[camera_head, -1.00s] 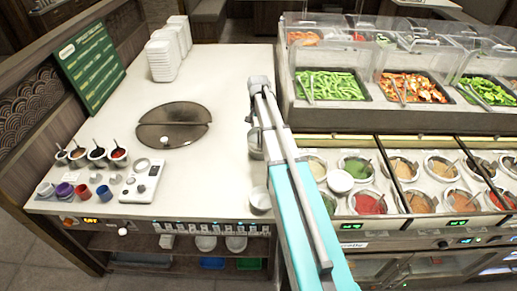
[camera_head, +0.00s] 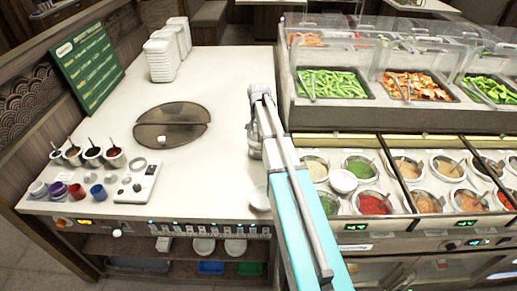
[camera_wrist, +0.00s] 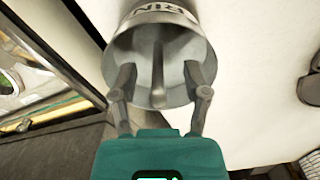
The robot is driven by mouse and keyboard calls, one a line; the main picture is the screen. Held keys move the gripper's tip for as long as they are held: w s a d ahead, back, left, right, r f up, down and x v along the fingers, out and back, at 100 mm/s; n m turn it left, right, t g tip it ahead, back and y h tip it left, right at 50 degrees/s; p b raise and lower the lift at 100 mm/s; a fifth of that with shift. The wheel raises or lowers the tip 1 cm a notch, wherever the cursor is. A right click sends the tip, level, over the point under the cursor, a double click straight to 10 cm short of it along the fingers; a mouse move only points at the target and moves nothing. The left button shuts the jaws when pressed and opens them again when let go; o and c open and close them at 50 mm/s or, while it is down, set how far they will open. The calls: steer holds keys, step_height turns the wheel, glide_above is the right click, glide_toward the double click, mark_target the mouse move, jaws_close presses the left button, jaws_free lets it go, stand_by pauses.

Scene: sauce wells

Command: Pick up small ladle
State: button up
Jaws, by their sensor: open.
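A metal pot (camera_wrist: 160,15) with dark lettering on its outer wall stands on the pale counter in the wrist view. A thin grey upright handle (camera_wrist: 157,70), apparently the small ladle's, shows inside the pot. My gripper (camera_wrist: 160,80) is open, with one finger on each side of the handle and a gap on both sides. The fingertips overlap the pot's opening in the picture; whether they touch it I cannot tell. The ladle's bowl cannot be made out. In the head view my gripper (camera_head: 255,143) is near the counter's right side and hides most of the pot.
A pale round bowl (camera_head: 260,198) sits at the counter's front right edge. The sauce wells (camera_head: 373,204) lie to the right of my arm. A round dark hob plate (camera_head: 172,125) and small cups with utensils (camera_head: 94,156) are to the left.

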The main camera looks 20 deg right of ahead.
stand_by(0.4)
jaws_close()
steer(key=shift+r, duration=0.15)
step_height(320, 180, up, 10)
steer(key=p, duration=1)
stand_by(0.8)
